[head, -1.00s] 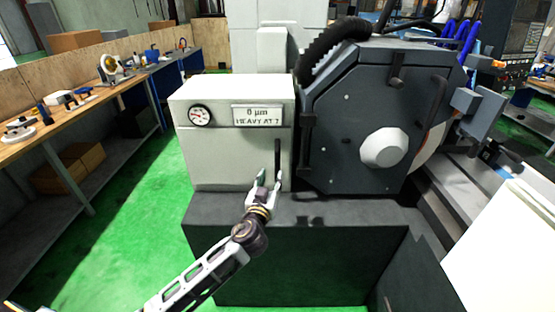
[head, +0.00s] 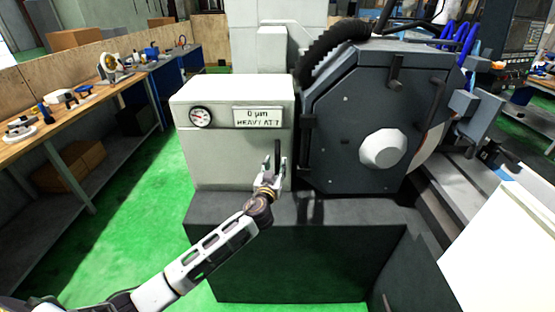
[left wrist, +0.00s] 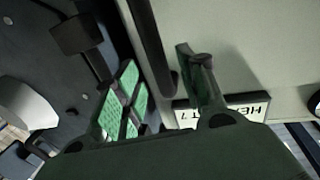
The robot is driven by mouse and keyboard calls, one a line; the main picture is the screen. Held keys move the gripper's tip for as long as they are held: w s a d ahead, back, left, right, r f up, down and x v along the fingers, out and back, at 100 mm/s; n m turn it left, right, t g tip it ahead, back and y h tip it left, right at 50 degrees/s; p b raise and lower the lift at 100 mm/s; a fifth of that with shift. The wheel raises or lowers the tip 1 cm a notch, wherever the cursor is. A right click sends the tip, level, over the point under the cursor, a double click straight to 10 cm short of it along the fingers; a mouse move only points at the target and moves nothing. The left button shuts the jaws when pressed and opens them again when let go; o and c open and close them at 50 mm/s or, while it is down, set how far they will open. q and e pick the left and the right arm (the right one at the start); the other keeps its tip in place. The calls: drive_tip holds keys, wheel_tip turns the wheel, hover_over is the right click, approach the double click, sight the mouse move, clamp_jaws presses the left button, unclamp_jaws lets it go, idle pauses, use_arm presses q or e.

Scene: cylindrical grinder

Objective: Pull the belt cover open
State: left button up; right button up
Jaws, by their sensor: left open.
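The belt cover (head: 225,155) appears to be the light grey box front with a round gauge and a lettered plate. A black upright bar handle (head: 277,150) stands on its right side. My left gripper (head: 276,164) is open at the lower part of the handle, one finger on each side. In the left wrist view the dark handle (left wrist: 152,45) runs between the green-padded finger and the other finger, with gaps showing. Contact cannot be made out. The cover looks closed. My right gripper is not in view.
A dark grey wheel housing (head: 345,120) with a pale knob stands close on the right of the cover. A dark base (head: 300,262) juts out below. A workbench (head: 85,112) with tools lies on the left. Green floor (head: 135,205) between is clear.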

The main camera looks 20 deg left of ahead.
sight(277, 162)
use_arm(q)
drive_tip(key=shift+w+a+p, duration=0.15)
drive_tip(key=shift+w+p, duration=0.25)
drive_tip(key=shift+w, duration=1.6)
clamp_jaws()
